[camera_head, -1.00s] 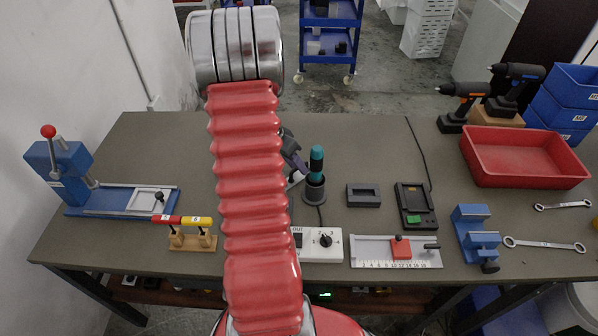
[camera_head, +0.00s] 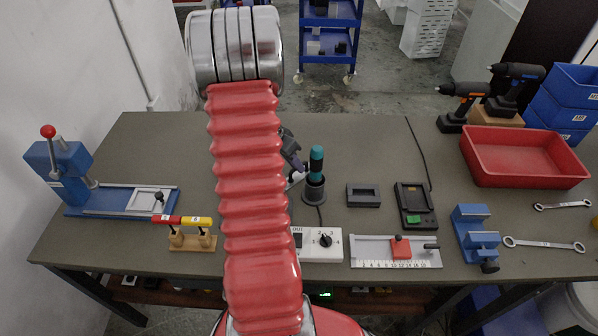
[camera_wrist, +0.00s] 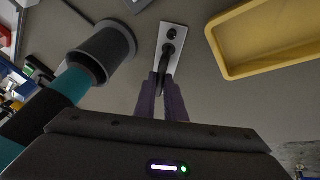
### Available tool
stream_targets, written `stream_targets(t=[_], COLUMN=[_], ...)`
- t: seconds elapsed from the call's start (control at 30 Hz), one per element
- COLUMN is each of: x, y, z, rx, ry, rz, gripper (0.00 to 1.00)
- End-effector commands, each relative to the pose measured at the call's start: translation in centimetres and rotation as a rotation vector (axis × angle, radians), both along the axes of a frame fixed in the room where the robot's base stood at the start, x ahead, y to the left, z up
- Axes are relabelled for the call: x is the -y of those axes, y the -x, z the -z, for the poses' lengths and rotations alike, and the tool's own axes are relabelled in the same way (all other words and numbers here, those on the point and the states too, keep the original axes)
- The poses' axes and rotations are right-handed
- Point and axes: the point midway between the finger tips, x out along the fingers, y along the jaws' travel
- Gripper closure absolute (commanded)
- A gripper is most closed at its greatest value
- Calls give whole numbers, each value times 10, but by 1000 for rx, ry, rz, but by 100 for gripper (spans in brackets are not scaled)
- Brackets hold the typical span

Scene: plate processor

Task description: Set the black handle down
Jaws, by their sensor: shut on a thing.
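In the wrist view, the two dark purple-grey fingers of my gripper (camera_wrist: 168,90) are closed around the lower end of a slim black handle (camera_wrist: 165,66). The handle runs up to a pale rectangular plate (camera_wrist: 178,31) with black knobs on it. I cannot tell whether the handle touches the plate or is only in front of it. In the head view my gripper (camera_head: 291,150) is mostly behind my red arm, left of a teal-topped tool (camera_head: 317,159); the handle is not clear there.
The teal tool stands in a dark round holder (camera_head: 314,189), close beside my gripper. A yellow tray (camera_wrist: 226,61) lies right of the plate in the wrist view. A white switch box (camera_head: 323,246) sits in front, and a red tray (camera_head: 480,177) is at the right.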

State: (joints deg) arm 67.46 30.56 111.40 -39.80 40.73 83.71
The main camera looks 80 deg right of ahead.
Motion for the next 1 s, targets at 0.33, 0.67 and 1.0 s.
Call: stream_targets(t=[0.33, 0.67, 1.0], x=[0, 1, 0], y=[-1, -1, -1], z=[-3, -43, -94], rx=[0, 2, 1], ry=[1, 5, 3], rz=[-1, 1, 0], gripper=[100, 100, 100])
